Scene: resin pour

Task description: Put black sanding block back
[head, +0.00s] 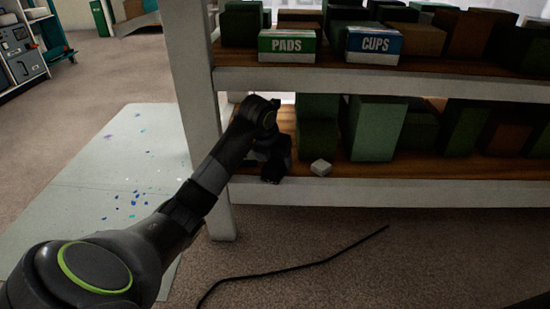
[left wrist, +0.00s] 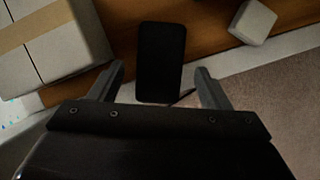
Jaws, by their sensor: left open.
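A black sanding block (left wrist: 160,58) shows in the left wrist view, near the edge of the brown wooden shelf board (left wrist: 205,38). Its near end reaches over the pale front edge. My left gripper (left wrist: 162,78) is open, with one finger on each side of the block's near end and gaps between. I cannot tell how far above the block the fingers are. In the head view my left gripper (head: 274,168) is at the lower shelf's left front, where the block cannot be told apart from the dark gripper. My right gripper is not in view.
A small pale block (head: 320,168) lies right of the gripper. A grey box with a tan strip (left wrist: 55,40) stands at left in the wrist view. PADS (head: 287,45) and CUPS (head: 374,44) boxes stand above. A black cable (head: 290,268) lies on the floor.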

